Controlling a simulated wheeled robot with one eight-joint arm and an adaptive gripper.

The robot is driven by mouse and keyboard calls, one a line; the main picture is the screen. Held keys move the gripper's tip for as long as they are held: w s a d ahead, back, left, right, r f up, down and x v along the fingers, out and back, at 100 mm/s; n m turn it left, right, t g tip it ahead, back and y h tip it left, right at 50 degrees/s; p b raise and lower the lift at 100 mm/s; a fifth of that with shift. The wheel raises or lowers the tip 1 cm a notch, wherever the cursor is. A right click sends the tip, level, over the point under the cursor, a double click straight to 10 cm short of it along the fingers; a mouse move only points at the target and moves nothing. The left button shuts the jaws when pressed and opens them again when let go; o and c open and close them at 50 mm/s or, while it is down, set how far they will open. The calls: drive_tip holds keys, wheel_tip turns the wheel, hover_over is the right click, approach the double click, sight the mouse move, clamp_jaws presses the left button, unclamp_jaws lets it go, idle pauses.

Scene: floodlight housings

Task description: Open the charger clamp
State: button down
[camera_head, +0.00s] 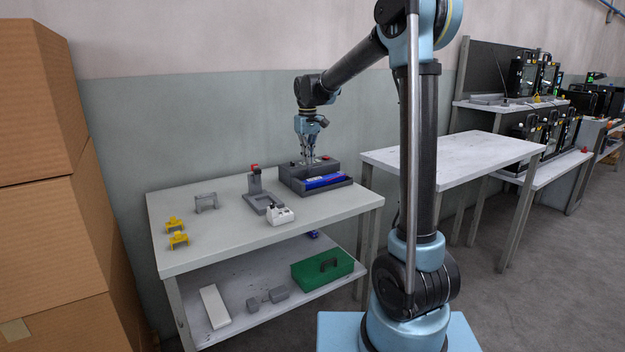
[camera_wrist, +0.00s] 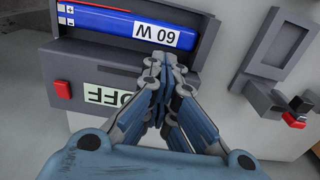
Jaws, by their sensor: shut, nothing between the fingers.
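The charger is a dark grey box (camera_head: 297,184) at the back right of the near table, with a blue battery (camera_head: 324,181) lying in its front tray. In the wrist view the battery (camera_wrist: 105,22) reads "60 W" upside down. A red switch (camera_wrist: 62,90) and an "OFF" label (camera_wrist: 108,98) also show upside down on the charger. My gripper (camera_head: 308,159) is over the charger's top, pointing down. In the wrist view its fingertips (camera_wrist: 163,66) are together and empty, close to the battery's edge. I cannot tell which part is the clamp; my fingers hide part of the charger.
A grey stand with a red top (camera_head: 255,181) stands left of the charger, near a white box with knobs (camera_head: 281,215). Yellow parts (camera_head: 177,238) and a grey bracket (camera_head: 205,203) lie farther left. The table's front middle is clear. Cardboard boxes (camera_head: 45,180) stand at left.

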drive_tip(key=shift+w+a+f, duration=0.15)
drive_tip(key=shift+a, duration=0.25)
drive_tip(key=shift+w+a, duration=0.1)
drive_tip(key=shift+w, duration=0.25)
drive_tip(key=c, duration=2.2)
unclamp_jaws()
drive_tip(key=shift+c, duration=0.2)
